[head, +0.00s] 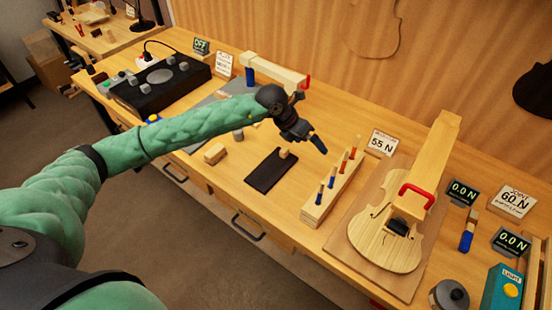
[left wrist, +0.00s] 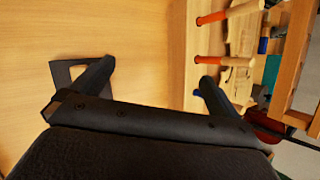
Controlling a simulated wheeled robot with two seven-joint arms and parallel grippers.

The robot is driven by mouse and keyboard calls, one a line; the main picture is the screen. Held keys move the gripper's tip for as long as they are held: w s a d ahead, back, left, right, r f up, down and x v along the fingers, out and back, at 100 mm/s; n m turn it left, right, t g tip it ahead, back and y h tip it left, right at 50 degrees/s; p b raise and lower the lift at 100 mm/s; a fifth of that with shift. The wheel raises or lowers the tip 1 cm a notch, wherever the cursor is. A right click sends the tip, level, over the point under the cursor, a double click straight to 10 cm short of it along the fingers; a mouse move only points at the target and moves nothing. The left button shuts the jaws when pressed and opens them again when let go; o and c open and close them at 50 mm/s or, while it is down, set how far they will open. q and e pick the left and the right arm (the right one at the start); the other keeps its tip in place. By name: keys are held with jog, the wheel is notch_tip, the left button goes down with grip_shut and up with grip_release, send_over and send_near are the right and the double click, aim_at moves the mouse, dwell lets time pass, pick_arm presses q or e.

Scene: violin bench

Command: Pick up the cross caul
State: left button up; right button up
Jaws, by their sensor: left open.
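My left gripper (head: 304,133) is open and empty, above the bench between the dark mat and the peg rack. In the left wrist view its two dark fingers (left wrist: 155,88) are spread wide over wood. I cannot tell for sure which piece is the cross caul. Another pale wooden bar with a red end (head: 275,72) stands at the back, behind my left wrist. My right gripper is not in view.
A wooden rack (head: 318,213) with several upright red and blue tools stands right of a dark mat (head: 268,174). A small block (head: 214,154) lies left of it. A black control box (head: 160,85) is at back left. Labels and displays (head: 462,192) stand at the right.

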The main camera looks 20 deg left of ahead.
pick_arm(q)
jog(key=a+f+g+y, duration=0.1)
jog(key=a+f+y, duration=0.2)
jog(key=a, duration=0.2)
jog(key=n+g+y, duration=0.1)
jog(key=n+y, duration=0.1)
jog(key=y, duration=0.1)
send_near(273, 167)
jog(key=shift+d+f, duration=0.15)
jog(key=shift+d, duration=0.05)
jog(key=shift+f+p, duration=0.35)
jog(key=shift+f, duration=0.2)
jog(key=shift+f+p, duration=0.3)
jog(key=shift+f, duration=0.4)
notch_tip(273, 167, down, 4)
jog(key=p, duration=0.3)
jog(key=shift+w+f+p, duration=0.1)
jog(key=shift+f+p, duration=0.1)
jog(key=shift+p, duration=0.15)
jog(key=shift+f, duration=0.5)
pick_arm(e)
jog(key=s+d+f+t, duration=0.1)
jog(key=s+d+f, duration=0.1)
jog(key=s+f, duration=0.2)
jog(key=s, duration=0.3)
pick_arm(q)
jog(key=shift+c, duration=0.2)
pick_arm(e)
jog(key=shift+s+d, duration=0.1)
